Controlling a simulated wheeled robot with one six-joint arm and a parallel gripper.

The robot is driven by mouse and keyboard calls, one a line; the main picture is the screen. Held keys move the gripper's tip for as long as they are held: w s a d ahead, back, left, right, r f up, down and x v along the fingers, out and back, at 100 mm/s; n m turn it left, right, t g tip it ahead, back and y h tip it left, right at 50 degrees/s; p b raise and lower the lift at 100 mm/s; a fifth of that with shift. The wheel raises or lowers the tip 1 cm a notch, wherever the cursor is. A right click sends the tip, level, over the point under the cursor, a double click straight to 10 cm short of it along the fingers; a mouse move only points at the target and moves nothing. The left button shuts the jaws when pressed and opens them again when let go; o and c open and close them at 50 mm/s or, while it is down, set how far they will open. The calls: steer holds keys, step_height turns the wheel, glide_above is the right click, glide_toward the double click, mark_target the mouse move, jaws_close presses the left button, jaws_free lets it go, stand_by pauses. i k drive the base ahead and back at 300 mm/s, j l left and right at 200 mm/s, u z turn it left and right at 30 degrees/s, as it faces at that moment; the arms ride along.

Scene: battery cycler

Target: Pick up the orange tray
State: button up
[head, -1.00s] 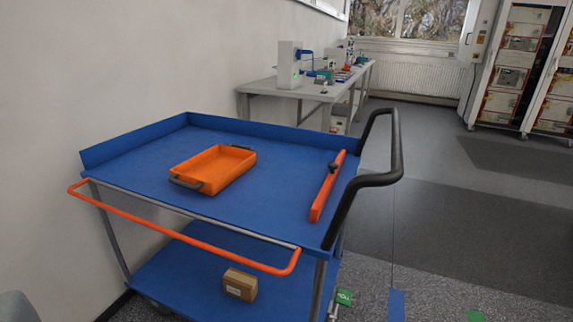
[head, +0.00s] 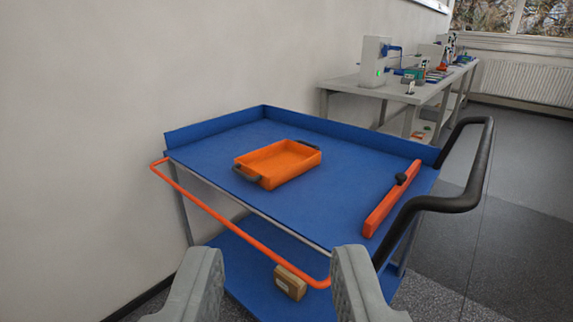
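The orange tray (head: 282,164) is a shallow rectangular box with a dark handle at each short end. It lies flat and looks empty on the blue top shelf of the cart (head: 335,205). My gripper (head: 275,270) shows at the bottom of the view as two grey fingers set wide apart. It is open, with nothing held between the fingers. The fingers are on the near side of the cart, apart from the tray, which appears above the gap between them.
An orange rail (head: 245,228) runs along the cart's near side. A black handle (head: 470,190) juts out on the right. An orange bar (head: 390,200) lies on the shelf's right. A small brown box (head: 290,283) is on the lower shelf. A wall stands behind; a workbench (head: 430,92) is beyond.

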mark_target(271, 167)
steer(key=i+l, duration=0.1)
steer(key=i, duration=0.5)
steer(key=i+l+u, duration=0.1)
steer(key=i, duration=0.55)
